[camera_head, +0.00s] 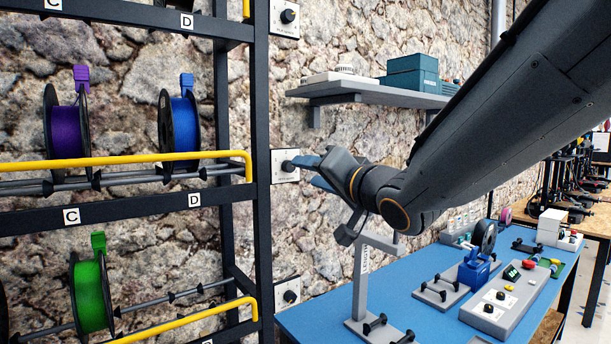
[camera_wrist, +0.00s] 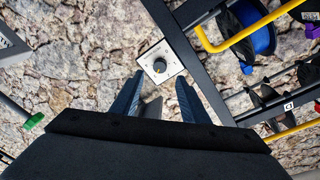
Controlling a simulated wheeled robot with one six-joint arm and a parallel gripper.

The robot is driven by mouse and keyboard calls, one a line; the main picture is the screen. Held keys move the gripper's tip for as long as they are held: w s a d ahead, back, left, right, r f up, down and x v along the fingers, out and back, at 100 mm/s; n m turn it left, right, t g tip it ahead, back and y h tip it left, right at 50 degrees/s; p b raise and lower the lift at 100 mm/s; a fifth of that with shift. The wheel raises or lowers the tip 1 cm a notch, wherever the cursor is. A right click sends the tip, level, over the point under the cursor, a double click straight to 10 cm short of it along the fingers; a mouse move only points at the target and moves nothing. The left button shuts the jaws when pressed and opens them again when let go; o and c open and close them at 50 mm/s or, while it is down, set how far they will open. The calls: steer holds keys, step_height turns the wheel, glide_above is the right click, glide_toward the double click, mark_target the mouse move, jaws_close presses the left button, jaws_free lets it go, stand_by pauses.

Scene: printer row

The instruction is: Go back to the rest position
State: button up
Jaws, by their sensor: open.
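My gripper (camera_head: 303,170) is in the middle of the head view, close to a white wall plate with a dark knob (camera_head: 285,166) beside the spool rack. In the wrist view my gripper (camera_wrist: 158,90) has its two blue fingers apart, with nothing between them. The wall plate with its knob (camera_wrist: 160,65) shows just beyond the fingertips there. In the head view the fingers overlap the plate's right part, and I cannot tell whether they touch the knob. My arm runs from the upper right down to the gripper.
A dark rack (camera_head: 262,200) at left holds purple (camera_head: 66,130), blue (camera_head: 182,122) and green (camera_head: 91,295) spools, with yellow bars. A wall shelf (camera_head: 370,94) bears boxes above my gripper. A blue bench (camera_head: 420,275) below carries a grey stand (camera_head: 362,285) and several devices.

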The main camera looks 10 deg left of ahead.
steer(key=shift+s+d, duration=0.15)
steer(key=d+f+m+g+h, duration=0.1)
steer(key=d+f+g+h, duration=0.3)
steer(key=d+f+h, duration=1.25)
steer(key=s+d+f+g+y, duration=0.2)
steer(key=s+d+f+g, duration=0.2)
steer(key=s+d+f, duration=0.4)
steer(key=s+d+f+n+g+y, duration=0.1)
steer(key=s+d+f+g+y, duration=0.1)
steer(key=s+d+f, duration=0.6)
step_height(320, 180, down, 5)
steer(key=s+g, duration=0.1)
steer(key=s, duration=0.1)
steer(key=shift+s+d+r+g, duration=0.15)
steer(key=shift+s+g, duration=0.2)
steer(key=shift+g, duration=0.05)
